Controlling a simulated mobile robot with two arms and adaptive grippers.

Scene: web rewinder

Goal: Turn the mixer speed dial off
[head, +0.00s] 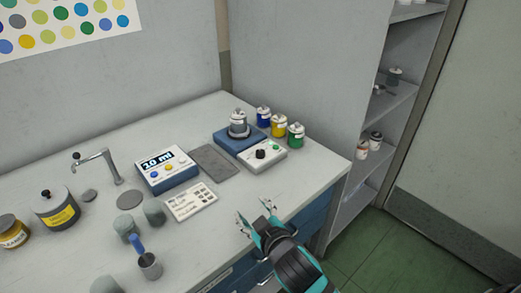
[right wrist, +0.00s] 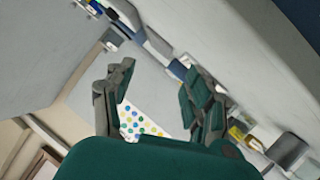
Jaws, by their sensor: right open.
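The mixer (head: 253,144) stands on the right part of the counter, with a blue base at the back and a white control panel at the front. A jar (head: 239,124) sits on its blue base. The black speed dial (head: 261,154) is on the white panel, beside a small green spot. My right gripper (head: 255,217) is open and empty near the counter's front edge, in front of the mixer and apart from it. Its two fingers (right wrist: 160,100) also show spread in the right wrist view. My left gripper is not in view.
Blue, yellow and green jars (head: 279,126) stand behind the mixer. A grey mat (head: 214,161), a white card (head: 190,201) and a display unit (head: 166,169) lie to its left. Cups (head: 154,212) and a tap (head: 100,166) are further left. Shelves (head: 387,107) rise at right.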

